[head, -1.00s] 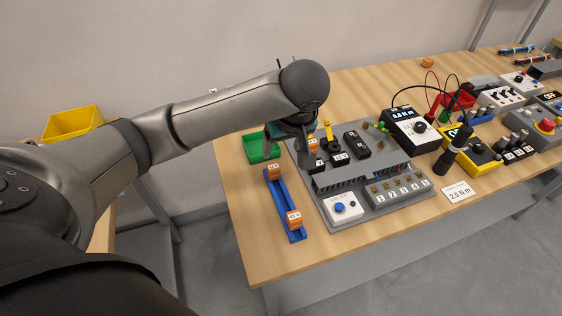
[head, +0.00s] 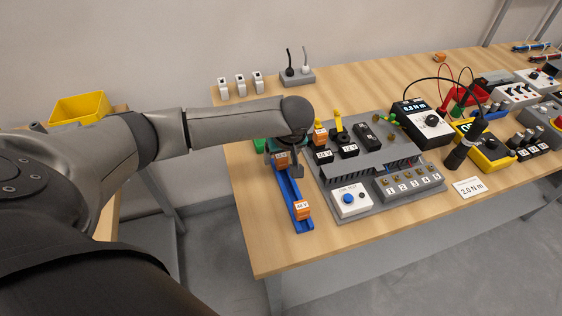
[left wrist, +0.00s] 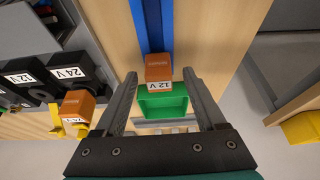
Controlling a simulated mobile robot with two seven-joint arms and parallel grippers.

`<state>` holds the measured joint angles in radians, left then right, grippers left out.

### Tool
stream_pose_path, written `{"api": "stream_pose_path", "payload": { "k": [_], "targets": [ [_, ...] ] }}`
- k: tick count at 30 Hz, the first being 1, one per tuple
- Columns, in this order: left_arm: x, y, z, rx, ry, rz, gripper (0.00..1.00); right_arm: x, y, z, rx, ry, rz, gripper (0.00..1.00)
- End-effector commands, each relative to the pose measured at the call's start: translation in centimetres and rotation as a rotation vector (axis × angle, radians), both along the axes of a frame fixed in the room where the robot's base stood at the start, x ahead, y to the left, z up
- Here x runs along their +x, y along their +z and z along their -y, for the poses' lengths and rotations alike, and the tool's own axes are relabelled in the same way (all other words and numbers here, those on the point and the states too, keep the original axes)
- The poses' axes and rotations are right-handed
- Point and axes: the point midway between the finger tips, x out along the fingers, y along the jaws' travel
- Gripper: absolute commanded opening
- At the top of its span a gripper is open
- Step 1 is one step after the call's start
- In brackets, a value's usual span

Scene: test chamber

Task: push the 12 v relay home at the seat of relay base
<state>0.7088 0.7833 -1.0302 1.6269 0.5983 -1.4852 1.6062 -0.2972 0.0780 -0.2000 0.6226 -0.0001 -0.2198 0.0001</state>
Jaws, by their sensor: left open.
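The orange 12 V relay (left wrist: 158,68) sits on the far end of the blue rail (left wrist: 153,20), its label facing the left wrist camera. It also shows in the head view (head: 281,160), partly hidden by my gripper. My left gripper (head: 284,168) is open above that rail end. In the left wrist view its fingers stand apart on either side of the relay, with visible gaps. On the grey panel, black relay bases carry 24 V (left wrist: 65,73) and 12 V (left wrist: 18,78) labels. Another orange relay (left wrist: 78,103) is at the 24 V base. My right gripper is out of view.
Another orange relay (head: 301,209) sits at the rail's near end. A green tray (left wrist: 163,104) lies beyond the far end. Yellow levers (head: 338,122) stand up by the bases. A white push-button box (head: 350,199) is on the panel's near side. Bare table lies left of the rail.

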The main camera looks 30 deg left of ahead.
Motion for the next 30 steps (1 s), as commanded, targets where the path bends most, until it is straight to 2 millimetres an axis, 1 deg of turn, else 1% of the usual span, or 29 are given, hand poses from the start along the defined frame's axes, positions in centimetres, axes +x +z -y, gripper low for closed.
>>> {"api": "stream_pose_path", "payload": {
  "k": [3, 9, 27, 28, 30],
  "targets": [
    [0.19, -0.54, -0.16, 0.0, 0.0, 0.001, 0.72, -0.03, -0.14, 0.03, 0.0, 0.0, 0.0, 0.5],
    [0.19, -0.51, -0.13, -0.001, -0.001, 0.001, 0.72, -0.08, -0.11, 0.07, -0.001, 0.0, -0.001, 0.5],
    [0.17, -0.5, -0.12, -0.001, 0.0, 0.001, 0.05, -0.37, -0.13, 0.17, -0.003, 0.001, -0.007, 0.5],
    [0.16, -0.5, -0.12, -0.001, 0.0, 0.001, 0.02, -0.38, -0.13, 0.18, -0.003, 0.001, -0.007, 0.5],
    [0.15, -0.51, -0.12, -0.001, 0.0, 0.001, 0.0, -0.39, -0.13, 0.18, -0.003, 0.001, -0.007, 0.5]
  ]
}}
